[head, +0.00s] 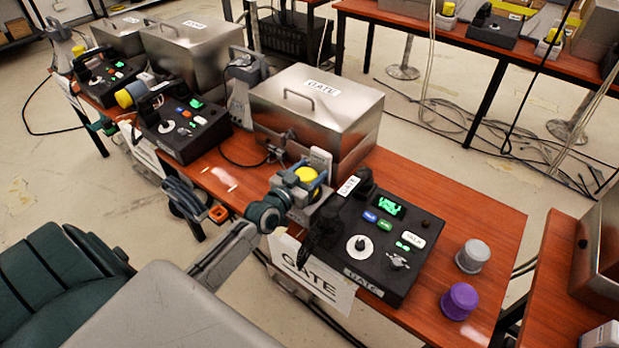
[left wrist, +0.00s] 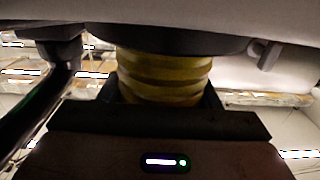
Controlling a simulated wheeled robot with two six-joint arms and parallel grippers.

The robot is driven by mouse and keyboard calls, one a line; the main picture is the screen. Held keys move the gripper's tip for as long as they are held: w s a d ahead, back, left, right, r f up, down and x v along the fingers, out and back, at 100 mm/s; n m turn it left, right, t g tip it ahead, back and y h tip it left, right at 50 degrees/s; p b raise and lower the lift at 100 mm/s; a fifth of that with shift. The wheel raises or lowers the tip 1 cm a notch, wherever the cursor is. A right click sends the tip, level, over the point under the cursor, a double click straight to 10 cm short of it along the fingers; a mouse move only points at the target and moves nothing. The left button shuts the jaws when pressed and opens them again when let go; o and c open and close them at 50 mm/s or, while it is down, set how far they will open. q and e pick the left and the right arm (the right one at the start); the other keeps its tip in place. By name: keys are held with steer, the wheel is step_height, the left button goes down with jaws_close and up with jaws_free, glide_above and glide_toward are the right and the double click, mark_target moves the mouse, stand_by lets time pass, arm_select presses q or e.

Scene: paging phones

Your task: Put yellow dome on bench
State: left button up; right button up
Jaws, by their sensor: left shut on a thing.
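The yellow dome (head: 307,174) is held in my left gripper (head: 301,180), beside the black GATE console and in front of the steel GATE box. In the left wrist view the dome (left wrist: 165,78) appears as a ribbed yellow body with dark parts above and below it. My left gripper is shut on it. I cannot tell whether the dome still touches something under it. The bench (head: 415,305) is the reddish-brown table under the GATE console. My right gripper is not in view.
A grey dome (head: 472,256) and a purple dome (head: 459,301) stand on the bench right of the GATE console (head: 377,240). The steel GATE box (head: 318,108) stands behind. Bare bench top lies at the far right and to the left of the console.

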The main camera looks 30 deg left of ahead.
arm_select(q)
steer(key=shift+f, duration=0.15)
steer(key=o, duration=1.1)
steer(key=shift+s, duration=0.1)
